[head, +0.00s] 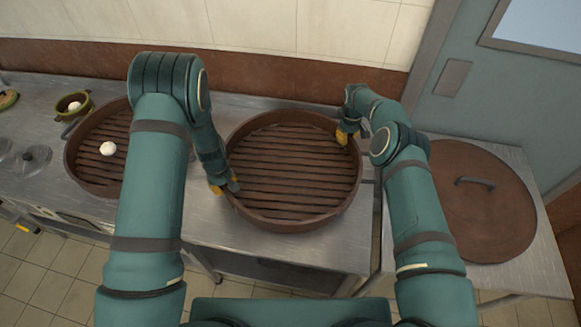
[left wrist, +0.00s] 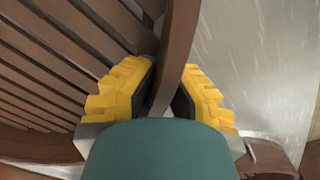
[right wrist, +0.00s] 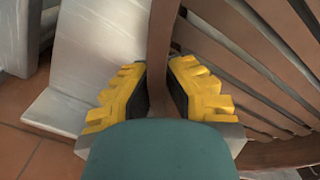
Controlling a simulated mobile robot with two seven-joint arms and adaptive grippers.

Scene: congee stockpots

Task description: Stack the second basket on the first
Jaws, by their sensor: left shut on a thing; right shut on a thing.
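A round brown slatted basket (head: 290,170) is in the middle of the head view, over the metal counter, and looks empty. My left gripper (head: 224,187) is shut on its rim at the left; the rim (left wrist: 178,50) runs between the yellow fingers in the left wrist view. My right gripper (head: 346,134) is shut on the rim at the upper right; the right wrist view shows the rim (right wrist: 161,40) between the fingers. Another slatted basket (head: 98,165) stands at the left with a white bun (head: 107,148) in it, partly hidden by my left arm.
A large round brown lid (head: 475,215) with a handle lies on the right table (head: 540,275). A small pot (head: 73,106) with a white item stands at the far left. A wall (head: 300,75) runs behind the metal counter (head: 235,235).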

